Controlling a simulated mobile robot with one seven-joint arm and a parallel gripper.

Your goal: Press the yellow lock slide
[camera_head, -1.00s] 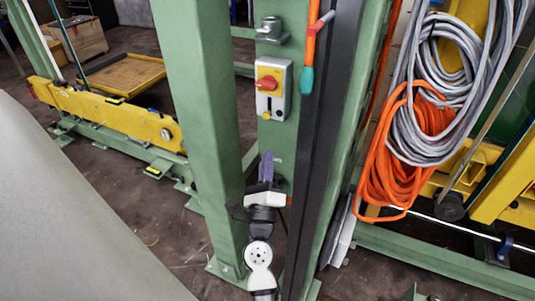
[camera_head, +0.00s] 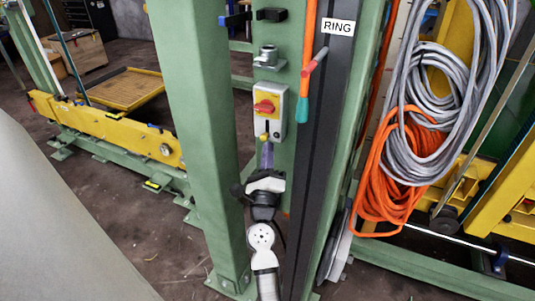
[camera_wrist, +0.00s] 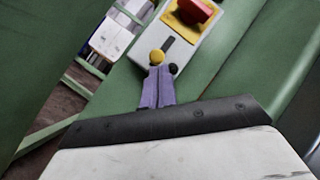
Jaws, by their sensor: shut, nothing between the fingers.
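The switch box is light grey with a red rotary switch (camera_head: 264,106) on a yellow plate, mounted on a green post. The yellow lock slide (camera_head: 263,137) is a small round yellow knob low on the box, at the lower end of a dark slot. It also shows in the wrist view (camera_wrist: 157,57), with a small black knob to its lower right. My gripper (camera_head: 266,145) has purple fingers that are shut and empty, pointing up at the box. In the wrist view the fingertips (camera_wrist: 158,69) are just below the yellow knob. I cannot tell whether they touch it.
A green column (camera_head: 200,120) stands close left of my arm. An orange cable with a teal end (camera_head: 302,108) hangs right of the box beside a dark rail (camera_head: 312,170). Grey (camera_head: 455,90) and orange (camera_head: 400,170) cable coils hang farther right.

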